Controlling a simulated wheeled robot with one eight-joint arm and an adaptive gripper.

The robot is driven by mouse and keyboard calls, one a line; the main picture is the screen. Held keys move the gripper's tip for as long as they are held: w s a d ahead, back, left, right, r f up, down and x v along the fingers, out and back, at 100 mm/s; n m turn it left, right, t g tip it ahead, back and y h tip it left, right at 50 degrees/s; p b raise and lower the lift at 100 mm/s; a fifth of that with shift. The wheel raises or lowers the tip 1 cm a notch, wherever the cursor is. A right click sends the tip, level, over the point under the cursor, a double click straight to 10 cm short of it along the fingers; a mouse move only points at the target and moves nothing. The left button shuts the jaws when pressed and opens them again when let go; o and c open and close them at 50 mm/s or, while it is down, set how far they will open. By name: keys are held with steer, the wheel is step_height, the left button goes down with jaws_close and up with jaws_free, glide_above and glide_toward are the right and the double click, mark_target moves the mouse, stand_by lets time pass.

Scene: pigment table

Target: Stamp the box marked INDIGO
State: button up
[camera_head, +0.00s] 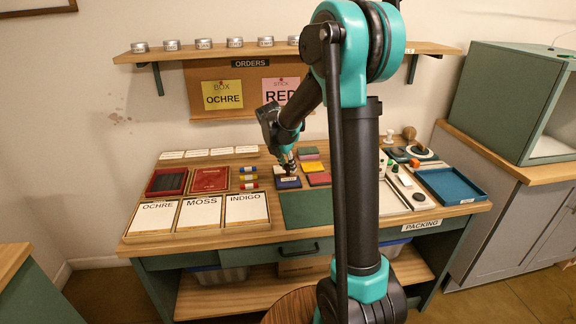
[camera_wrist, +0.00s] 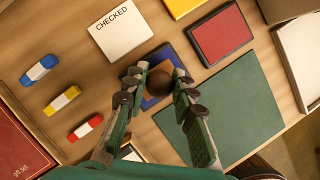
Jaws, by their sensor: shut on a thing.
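My gripper (camera_wrist: 158,86) is shut on a stamp with a round brown knob (camera_wrist: 159,82) and a wooden base. The stamp is over a blue pad (camera_wrist: 151,103); I cannot tell whether it touches it. In the head view my gripper (camera_head: 288,168) is low over the middle of the table, hiding much of the stamp. The box marked INDIGO (camera_head: 246,208) has a white top and lies at the table's front, left of the green mat. It stands apart from my gripper and is the rightmost of three, beside MOSS (camera_head: 200,213) and OCHRE (camera_head: 157,218).
A CHECKED card (camera_wrist: 120,30), a red pad (camera_wrist: 221,33) and a yellow pad (camera_wrist: 183,6) lie around the blue pad. Small blue, yellow and red pieces (camera_wrist: 62,100) lie to the left. The green mat (camera_head: 306,209) is clear. A blue tray (camera_head: 450,186) is at right.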

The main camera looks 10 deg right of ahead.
steer(key=shift+f, duration=0.55)
stand_by(1.8)
steer(key=shift+r, duration=3.55)
